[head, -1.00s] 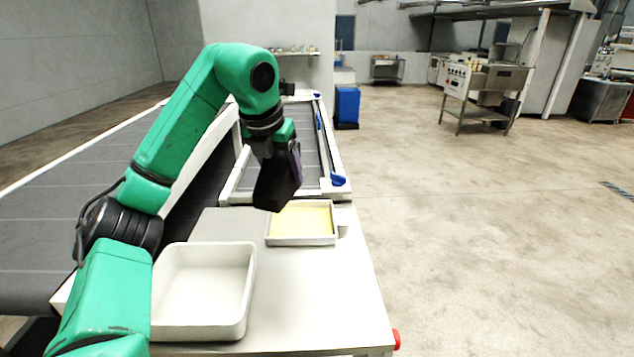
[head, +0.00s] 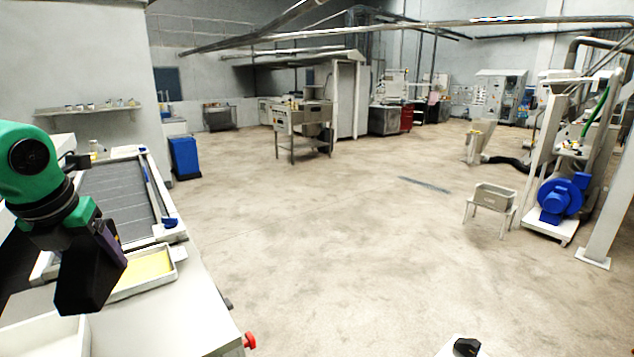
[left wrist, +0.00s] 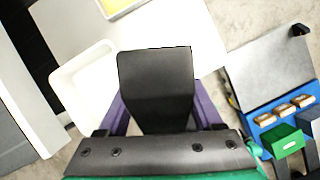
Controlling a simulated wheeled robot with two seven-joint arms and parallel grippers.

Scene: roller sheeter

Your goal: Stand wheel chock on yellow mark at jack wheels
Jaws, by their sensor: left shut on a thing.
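My left gripper (head: 112,243) is at the left of the head view, above the table by the roller sheeter. It is shut on a black block, the wheel chock (head: 88,272), which hangs clear of the table. In the left wrist view the chock (left wrist: 156,80) is a dark wedge-like block between the two purple fingers. The yellow mark and the jack wheels cannot be made out in either view.
A tray with yellow content (head: 178,276) and a white bin (head: 50,335) sit on the white table (head: 185,320). A red knob (head: 249,340) sticks out at its corner. Open floor (head: 340,220) lies to the right. A small stand (head: 494,195) and blue motor machine (head: 560,198) stand beyond.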

